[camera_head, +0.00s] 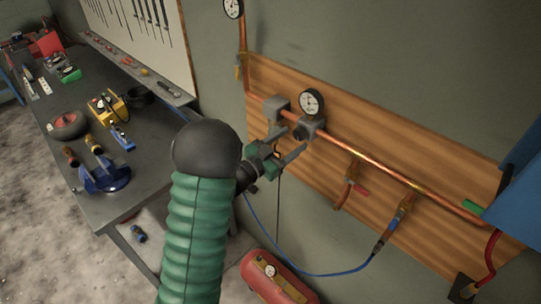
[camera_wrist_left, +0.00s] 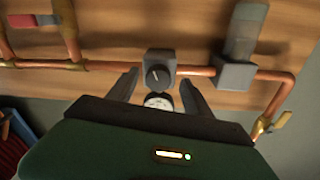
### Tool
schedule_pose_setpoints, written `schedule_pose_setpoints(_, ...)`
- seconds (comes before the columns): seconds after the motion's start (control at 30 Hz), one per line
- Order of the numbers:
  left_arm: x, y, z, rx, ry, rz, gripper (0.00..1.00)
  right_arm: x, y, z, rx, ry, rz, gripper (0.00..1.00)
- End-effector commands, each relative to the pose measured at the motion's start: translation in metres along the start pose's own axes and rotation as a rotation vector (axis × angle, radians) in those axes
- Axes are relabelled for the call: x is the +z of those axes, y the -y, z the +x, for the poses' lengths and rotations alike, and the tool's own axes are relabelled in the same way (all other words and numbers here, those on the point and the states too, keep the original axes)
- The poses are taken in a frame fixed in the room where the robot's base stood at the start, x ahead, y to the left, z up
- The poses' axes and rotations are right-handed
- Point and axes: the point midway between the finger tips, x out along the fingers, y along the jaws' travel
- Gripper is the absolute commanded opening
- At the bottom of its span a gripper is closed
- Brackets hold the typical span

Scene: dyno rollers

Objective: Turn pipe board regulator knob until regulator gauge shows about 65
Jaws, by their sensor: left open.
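The regulator is a grey block on the copper pipe of the wooden pipe board (camera_head: 425,165). Its round white gauge (camera_head: 311,102) sits above it in the head view; the needle reading is too small to tell. The dark regulator knob (camera_head: 300,132) is on the block's front. My left gripper (camera_head: 294,138) is open just in front of the knob. In the left wrist view the knob (camera_wrist_left: 158,75) shows between the two open fingertips, with a finger on each side and no clear contact. The gauge (camera_wrist_left: 159,101) shows partly below it. My right gripper is not in view.
A grey filter unit (camera_head: 276,107) sits left of the regulator on the pipe. Valves and a blue hose (camera_head: 310,274) hang lower right. A red compressor tank (camera_head: 275,280) stands below. A cluttered workbench (camera_head: 110,205) is at left, and a blue object (camera_head: 515,195) at far right.

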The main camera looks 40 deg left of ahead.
Motion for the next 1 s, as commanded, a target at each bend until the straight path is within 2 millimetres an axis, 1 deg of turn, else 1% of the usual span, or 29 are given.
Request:
schedule_pose_setpoints(0.03,0.005,0.0,-0.013,-0.004,0.0,0.0,0.59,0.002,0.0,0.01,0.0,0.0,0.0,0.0)
schedule_pose_setpoints(0.3,0.007,0.001,-0.092,-0.007,0.0,0.0,0.59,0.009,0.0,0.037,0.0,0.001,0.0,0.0)
schedule_pose_setpoints(0.4,0.006,0.001,-0.117,-0.006,0.002,0.0,0.59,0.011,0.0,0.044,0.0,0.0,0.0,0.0)
schedule_pose_setpoints(0.5,0.005,0.001,-0.135,-0.004,0.002,-0.001,0.59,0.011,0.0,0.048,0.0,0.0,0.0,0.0)
schedule_pose_setpoints(0.6,0.004,0.001,-0.145,-0.002,0.002,-0.001,0.59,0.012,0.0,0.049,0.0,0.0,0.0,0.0)
schedule_pose_setpoints(0.67,0.004,0.001,-0.147,-0.002,0.002,-0.001,0.59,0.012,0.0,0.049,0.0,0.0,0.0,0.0)
schedule_pose_setpoints(1.0,0.003,0.001,-0.148,0.0,0.002,-0.002,0.59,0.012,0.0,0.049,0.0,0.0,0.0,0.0)
